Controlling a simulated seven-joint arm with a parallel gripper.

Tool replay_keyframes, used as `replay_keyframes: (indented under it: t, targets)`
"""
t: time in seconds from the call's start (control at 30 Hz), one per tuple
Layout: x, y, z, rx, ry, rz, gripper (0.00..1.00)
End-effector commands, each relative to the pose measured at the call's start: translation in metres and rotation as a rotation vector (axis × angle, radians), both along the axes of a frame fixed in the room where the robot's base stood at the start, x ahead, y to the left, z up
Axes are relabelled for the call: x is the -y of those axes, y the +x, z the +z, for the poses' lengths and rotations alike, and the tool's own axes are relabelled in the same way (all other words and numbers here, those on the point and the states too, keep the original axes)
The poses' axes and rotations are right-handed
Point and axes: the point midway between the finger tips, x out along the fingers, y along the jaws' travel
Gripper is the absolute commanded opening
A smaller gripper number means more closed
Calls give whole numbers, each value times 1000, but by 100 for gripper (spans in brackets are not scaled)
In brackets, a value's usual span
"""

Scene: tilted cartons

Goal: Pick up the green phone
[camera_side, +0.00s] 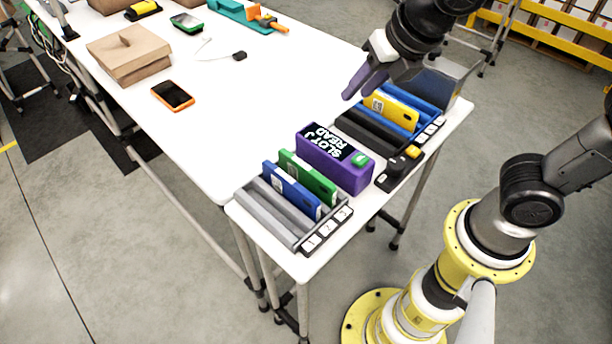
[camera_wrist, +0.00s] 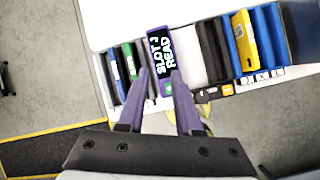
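A green phone (camera_side: 308,178) stands on edge, tilted, in the grey slotted rack (camera_side: 268,208) at the near end of the white table. It also shows in the wrist view (camera_wrist: 130,62), left of the purple box. A blue phone (camera_side: 292,190) leans in the same rack, in front of it. Another phone with a green edge and dark screen (camera_side: 187,23) lies flat at the back of the table. My gripper (camera_side: 362,92) is above the table behind the yellow phone, away from the rack. In the wrist view its purple fingers (camera_wrist: 161,76) are apart with nothing between them.
A purple box (camera_side: 335,165) with a lit "SLOT" and "READ" display stands between the grey rack and a black and blue rack (camera_side: 375,130) holding a yellow phone (camera_side: 392,108). An orange phone (camera_side: 173,95) and a carton (camera_side: 130,55) lie farther back. The table middle is clear.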

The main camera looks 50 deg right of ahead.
Motion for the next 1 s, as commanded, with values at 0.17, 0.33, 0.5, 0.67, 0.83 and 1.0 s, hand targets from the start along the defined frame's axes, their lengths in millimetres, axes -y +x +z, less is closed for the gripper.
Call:
replay_keyframes:
  t: [0.17, 0.33, 0.5, 0.67, 0.83, 1.0]
  targets:
    - [-58, 9, -31, -73, -119, 274, 34]
    - [-79, 2, -46, -108, -141, 338, 34]
    - [-79, 7, -63, -112, -142, 342, 34]
    - [-79, 19, -92, -113, -141, 340, 34]
    - [-79, 29, -115, -109, -140, 340, 34]
    - [-79, 33, -124, -107, -137, 340, 34]
